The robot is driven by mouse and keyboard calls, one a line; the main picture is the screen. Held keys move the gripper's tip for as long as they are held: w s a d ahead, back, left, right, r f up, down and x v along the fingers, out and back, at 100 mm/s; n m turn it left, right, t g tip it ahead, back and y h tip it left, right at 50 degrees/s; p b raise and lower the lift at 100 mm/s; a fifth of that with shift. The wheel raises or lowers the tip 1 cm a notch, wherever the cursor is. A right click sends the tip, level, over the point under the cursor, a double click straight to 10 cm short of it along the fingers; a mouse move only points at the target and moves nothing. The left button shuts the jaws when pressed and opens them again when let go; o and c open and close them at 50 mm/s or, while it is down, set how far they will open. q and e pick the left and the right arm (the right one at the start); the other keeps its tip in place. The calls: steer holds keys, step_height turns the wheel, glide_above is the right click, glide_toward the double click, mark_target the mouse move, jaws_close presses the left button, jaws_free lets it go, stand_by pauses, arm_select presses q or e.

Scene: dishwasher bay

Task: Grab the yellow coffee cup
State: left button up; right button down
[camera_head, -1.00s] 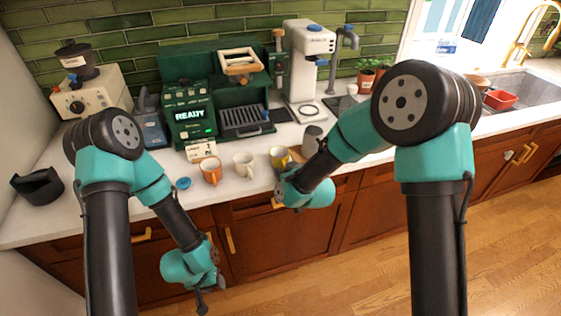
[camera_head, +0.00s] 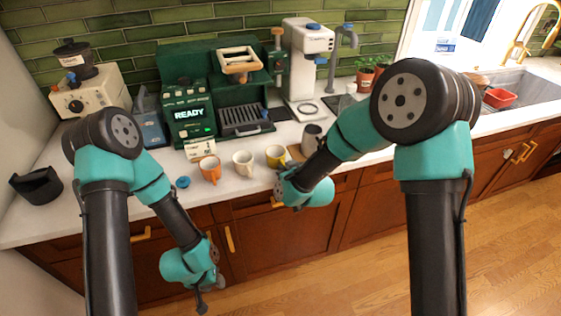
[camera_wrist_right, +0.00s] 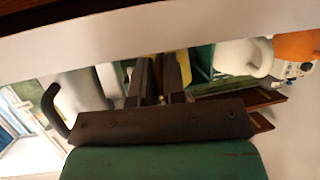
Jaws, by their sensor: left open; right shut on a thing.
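The yellow coffee cup (camera_head: 275,157) is upright near the counter's front edge, to the right of a white cup (camera_head: 243,164) and an orange cup (camera_head: 211,172). My right gripper reaches the yellow cup from the front right; its fingertips are mostly hidden behind my wrist in the head view. In the right wrist view, the dark fingers of my right gripper (camera_wrist_right: 160,72) are close together with yellow showing beside them; it is shut on the cup. The exact grip point is hidden. My left gripper (camera_head: 207,295) is open and empty, low in front of the counter.
A dark grey pitcher (camera_head: 311,138) stands right behind the yellow cup. The green coffee machine (camera_head: 189,96) is at the back with a white sign (camera_head: 201,149) before it. A blue round item (camera_head: 183,182) lies left of the orange cup.

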mark_target(281, 158)
steer(key=shift+r, duration=0.9)
step_height(281, 158, up, 2)
steer(key=s+r, duration=0.1)
steer(key=s, duration=1.5)
steer(key=shift+r, duration=0.1)
